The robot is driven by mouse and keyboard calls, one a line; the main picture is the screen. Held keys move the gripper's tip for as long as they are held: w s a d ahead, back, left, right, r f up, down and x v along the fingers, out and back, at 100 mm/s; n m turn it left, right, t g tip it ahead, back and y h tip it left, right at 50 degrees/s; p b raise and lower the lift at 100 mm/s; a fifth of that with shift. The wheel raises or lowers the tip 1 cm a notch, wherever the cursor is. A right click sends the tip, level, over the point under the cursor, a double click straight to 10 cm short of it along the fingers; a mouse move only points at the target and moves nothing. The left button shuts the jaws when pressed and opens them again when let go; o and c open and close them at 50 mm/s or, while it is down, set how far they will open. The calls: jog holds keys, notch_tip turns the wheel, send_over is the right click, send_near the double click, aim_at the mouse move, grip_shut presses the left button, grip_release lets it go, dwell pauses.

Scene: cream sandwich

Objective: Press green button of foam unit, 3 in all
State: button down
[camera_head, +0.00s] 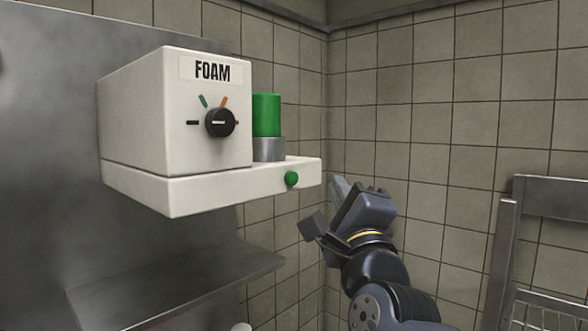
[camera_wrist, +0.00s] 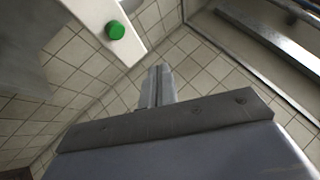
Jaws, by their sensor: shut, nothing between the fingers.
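The foam unit (camera_head: 175,115) is a white box labelled FOAM, mounted on the left wall panel. Its round green button (camera_head: 291,178) is on the front of the low ledge at the unit's right end. A green cylinder (camera_head: 266,115) stands on a grey base on that ledge. My gripper (camera_head: 337,187) is shut and empty, to the right of the button and apart from it in the head view. In the wrist view the shut fingers (camera_wrist: 157,72) point forward, and the green button (camera_wrist: 115,30) is to their upper left, with a gap between.
A black dial (camera_head: 220,122) with coloured marks is on the unit's front. A metal shelf (camera_head: 180,290) is below the unit. A metal rack (camera_head: 505,240) stands at the right. Tiled walls are behind, and the space in front of the unit's ledge is clear.

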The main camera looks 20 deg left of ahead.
aim_at(292, 178)
jog(key=w+a+p, duration=0.2)
jog(key=a, duration=0.3)
jog(key=shift+w+a, duration=0.2)
jog(key=shift+a, duration=0.15)
jog(key=shift+a, duration=0.1)
dwell(1.7)
jog(key=shift+w+a, duration=0.15)
jog(key=shift+a, duration=0.15)
jog(key=shift+w+a, duration=0.15)
jog(key=shift+a, duration=0.25)
dwell(0.7)
jog(key=shift+d+b, duration=0.15)
jog(key=shift+b, duration=0.2)
jog(key=shift+s+d+b, duration=0.3)
jog(key=shift+d+b, duration=0.25)
jog(key=shift+d, duration=0.1)
